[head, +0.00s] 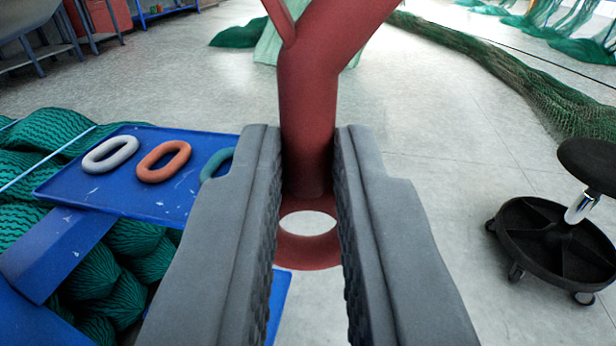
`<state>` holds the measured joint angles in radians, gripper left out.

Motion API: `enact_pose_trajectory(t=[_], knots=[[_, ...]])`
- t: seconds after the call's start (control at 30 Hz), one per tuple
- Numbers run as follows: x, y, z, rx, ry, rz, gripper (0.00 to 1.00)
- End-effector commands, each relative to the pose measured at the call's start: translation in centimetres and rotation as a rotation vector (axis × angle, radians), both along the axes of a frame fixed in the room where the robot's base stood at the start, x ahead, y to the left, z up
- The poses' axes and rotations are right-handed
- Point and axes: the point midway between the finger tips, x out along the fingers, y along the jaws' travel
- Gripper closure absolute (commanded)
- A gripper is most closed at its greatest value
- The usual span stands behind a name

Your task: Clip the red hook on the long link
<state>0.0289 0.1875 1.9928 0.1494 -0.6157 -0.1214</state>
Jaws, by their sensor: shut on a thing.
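My gripper (310,220) is shut on the red hook (307,125). The hook's shank is between the two grey fingers. Its ring-shaped eye (310,262) shows between the fingers at the lower end, and its upper part branches and leaves the top of the picture. On a blue tray (120,208) at the left lie several oval links: a grey-white one (110,155), an orange-red one (163,162) and a teal one (215,163), partly hidden by my left finger. I cannot tell which is the long link. The hook is apart from all visible links.
Green netting (125,290) is heaped under and beside the tray. A black wheeled stool (560,235) stands at the right. A long green net (510,75) lies along the floor at the upper right. Blue benches stand at the upper left. The middle floor is clear.

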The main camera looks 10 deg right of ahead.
Motion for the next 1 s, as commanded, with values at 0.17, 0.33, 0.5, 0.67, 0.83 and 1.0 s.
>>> enact_pose_trajectory(t=[0.17,0.33,0.5,0.67,0.83,1.0], knots=[[0.1,0.6,0.1,-0.001,-0.002,0.001,1.0],[0.1,1.1,0.1,0.0,-0.002,0.0,1.0],[0.2,1.6,0.1,0.0,-0.002,0.001,1.0],[0.3,2.1,0.1,0.0,-0.002,0.0,1.0],[0.3,2.7,0.1,0.0,-0.002,0.001,1.0],[0.4,3.1,0.1,0.0,-0.002,0.0,1.0]])
